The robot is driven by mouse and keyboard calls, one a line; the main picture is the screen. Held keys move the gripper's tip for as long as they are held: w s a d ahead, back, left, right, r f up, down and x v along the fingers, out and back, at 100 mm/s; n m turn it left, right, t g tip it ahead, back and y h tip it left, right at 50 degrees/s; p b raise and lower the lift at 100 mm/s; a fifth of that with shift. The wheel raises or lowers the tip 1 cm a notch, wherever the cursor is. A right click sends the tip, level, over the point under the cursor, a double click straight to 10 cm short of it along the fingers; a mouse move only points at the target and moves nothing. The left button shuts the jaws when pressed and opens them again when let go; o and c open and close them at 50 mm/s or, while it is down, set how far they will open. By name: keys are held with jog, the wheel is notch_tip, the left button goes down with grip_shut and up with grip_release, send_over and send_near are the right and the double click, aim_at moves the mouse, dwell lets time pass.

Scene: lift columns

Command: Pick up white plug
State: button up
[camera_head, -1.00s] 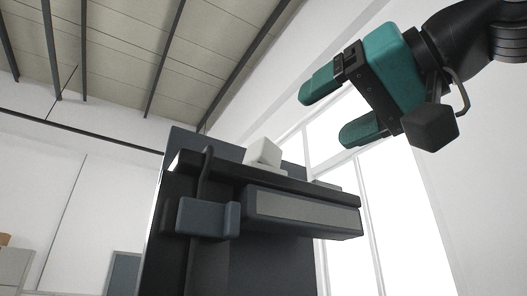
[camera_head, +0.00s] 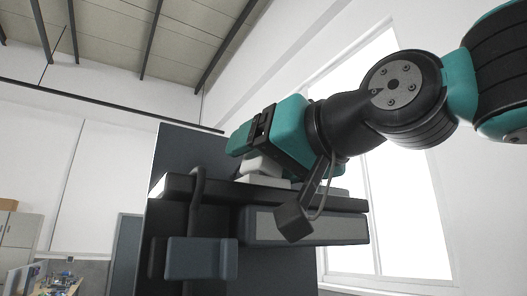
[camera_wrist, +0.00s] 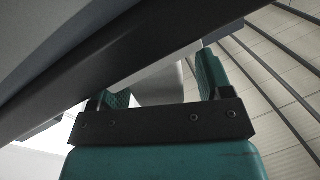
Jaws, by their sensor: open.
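The white plug (camera_head: 262,166) is a pale block on top of the dark shelf (camera_head: 180,186) of the lift column. My gripper (camera_head: 243,151) is at the plug, with one teal finger showing above and behind it; the other finger is hidden in the head view. In the wrist view both teal fingers are spread apart (camera_wrist: 165,84), and a pale grey-white block, likely the plug (camera_wrist: 163,86), shows between them. The jaws are open. I cannot tell whether either finger touches the plug.
A grey box (camera_head: 305,226) is fixed along the front below the shelf, and a blue-grey bracket (camera_head: 202,258) is at its left. A tall dark panel (camera_head: 185,148) rises behind. In the wrist view a dark edge (camera_wrist: 120,60) runs close past the fingers.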

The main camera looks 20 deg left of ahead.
jog(key=shift+c, duration=0.2)
jog(key=c, duration=1.1)
jog(key=shift+o, duration=0.2)
notch_tip(320, 180, up, 20)
jog(key=p, duration=0.6)
